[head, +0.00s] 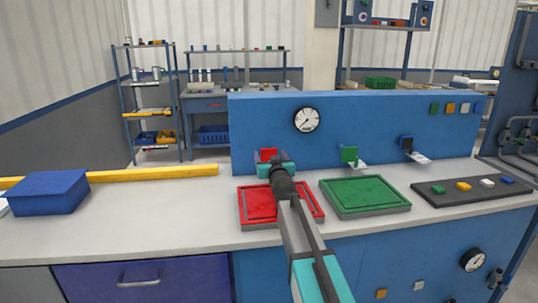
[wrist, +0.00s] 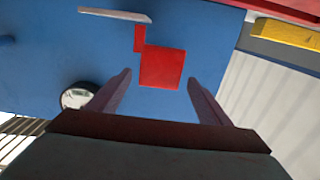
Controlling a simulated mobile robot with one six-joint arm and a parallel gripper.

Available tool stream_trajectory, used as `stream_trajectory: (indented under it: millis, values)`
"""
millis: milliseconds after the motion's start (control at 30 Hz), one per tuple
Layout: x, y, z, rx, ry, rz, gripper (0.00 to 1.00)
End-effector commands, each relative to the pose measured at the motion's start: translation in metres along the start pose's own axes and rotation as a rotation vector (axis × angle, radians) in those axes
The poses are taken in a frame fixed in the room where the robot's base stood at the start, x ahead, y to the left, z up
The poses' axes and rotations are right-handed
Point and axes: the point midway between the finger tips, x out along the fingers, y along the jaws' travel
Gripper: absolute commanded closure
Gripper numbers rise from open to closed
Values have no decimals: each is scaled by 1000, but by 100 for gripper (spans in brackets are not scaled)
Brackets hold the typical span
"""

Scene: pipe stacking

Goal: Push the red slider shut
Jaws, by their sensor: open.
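The red slider (head: 268,154) is a small red block on the front of the blue upright panel (head: 390,122). In the head view my gripper partly covers it from below. In the wrist view the red slider (wrist: 161,68) shows as a red square with a narrow red stem and a pale plate (wrist: 115,15) beside it. My gripper (wrist: 159,78) is open, its two fingers apart on either side of the red square in the picture. The gripper also shows in the head view (head: 270,167), close in front of the panel. I cannot tell whether it touches the slider.
A round gauge (head: 307,119) is on the panel.

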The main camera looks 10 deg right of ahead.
Motion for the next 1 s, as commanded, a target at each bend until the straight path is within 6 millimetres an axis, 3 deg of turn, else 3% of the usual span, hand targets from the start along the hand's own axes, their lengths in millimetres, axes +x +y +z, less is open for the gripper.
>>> stream_trajectory:
  millis: [1000]
  values:
    - [-92,0,0,0,0,0,28]
